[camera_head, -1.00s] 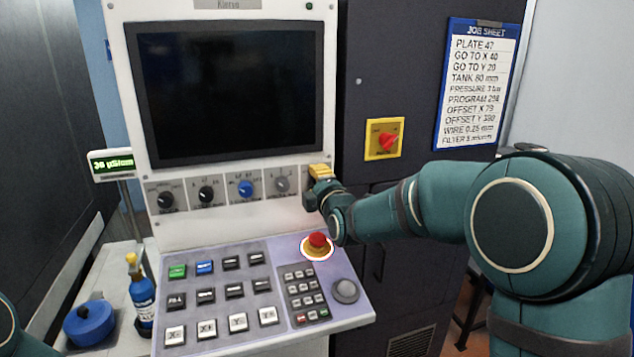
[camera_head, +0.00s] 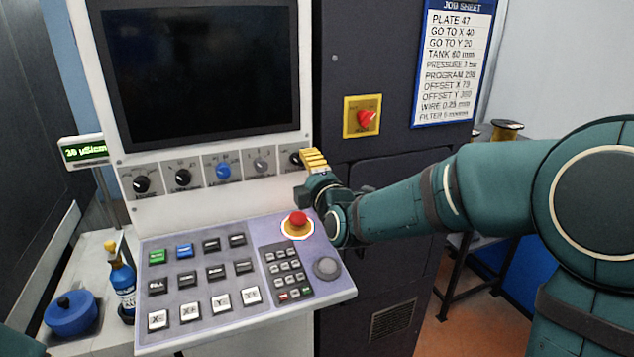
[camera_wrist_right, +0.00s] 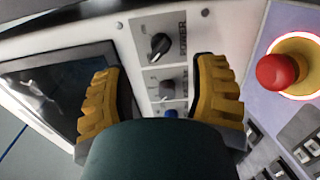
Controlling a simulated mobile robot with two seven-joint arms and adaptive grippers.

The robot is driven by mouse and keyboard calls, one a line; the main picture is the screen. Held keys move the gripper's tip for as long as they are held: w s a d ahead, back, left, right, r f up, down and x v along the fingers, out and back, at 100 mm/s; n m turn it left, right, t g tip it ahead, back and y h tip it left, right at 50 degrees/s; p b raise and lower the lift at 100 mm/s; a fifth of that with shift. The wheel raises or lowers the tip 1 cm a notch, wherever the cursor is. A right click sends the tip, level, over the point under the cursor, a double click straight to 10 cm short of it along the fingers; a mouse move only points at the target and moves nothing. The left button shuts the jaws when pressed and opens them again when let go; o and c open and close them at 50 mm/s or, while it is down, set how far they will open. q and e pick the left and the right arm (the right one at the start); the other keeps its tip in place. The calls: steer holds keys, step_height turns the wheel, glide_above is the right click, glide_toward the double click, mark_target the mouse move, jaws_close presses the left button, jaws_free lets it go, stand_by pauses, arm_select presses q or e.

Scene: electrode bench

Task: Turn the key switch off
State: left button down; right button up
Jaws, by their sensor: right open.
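A row of switches runs along the white strip under the screen. At its right end a black knob (camera_head: 296,158) shows beside my right gripper (camera_head: 314,160); in the right wrist view this knob (camera_wrist_right: 160,46) is labelled POWER. To its left is a grey switch (camera_head: 261,165), which also shows in the right wrist view (camera_wrist_right: 167,90). I cannot tell for sure which one is the key switch. My right gripper (camera_wrist_right: 160,88) has its yellow fingers spread and empty, with the grey switch between them in the picture. My left gripper is out of view.
A red emergency button (camera_head: 298,220) sits on the sloped keypad panel (camera_head: 215,308) just below my right gripper. A red rotary switch (camera_head: 366,119) on a yellow plate is on the dark cabinet. A blue bottle (camera_head: 123,285) and a blue round container (camera_head: 71,312) stand at lower left.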

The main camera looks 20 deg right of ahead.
steer(key=shift+s+d, duration=0.1)
steer(key=shift+s, duration=2.4)
